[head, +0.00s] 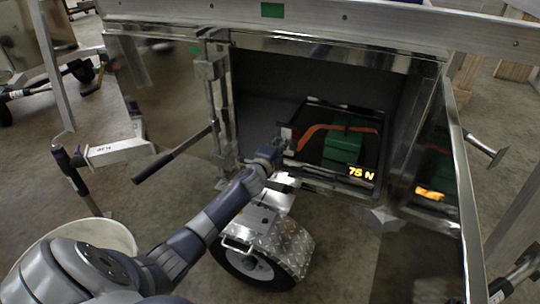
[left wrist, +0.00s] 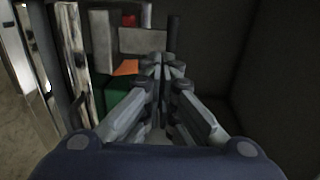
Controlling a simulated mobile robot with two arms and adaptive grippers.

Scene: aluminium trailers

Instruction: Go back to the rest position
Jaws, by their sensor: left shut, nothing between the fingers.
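My left arm reaches from the lower left of the head view to the open compartment of the trailer. My left gripper (head: 284,146) is at the left side of the compartment opening, beside the dark tray. In the left wrist view its fingers (left wrist: 165,62) are together with nothing between them. The tray (head: 356,185) holds a green block (head: 340,145) with an orange strap (head: 318,127) across it. The green block also shows at the left of the left wrist view (left wrist: 116,92). My right gripper shows in neither view.
A shiny door (head: 445,185) stands open at the right of the compartment. A wheel with a diamond-plate fender (head: 285,240) is below my forearm. A bar handle (head: 172,154) sticks out at the left. A white bucket (head: 100,235) stands on the floor at the lower left.

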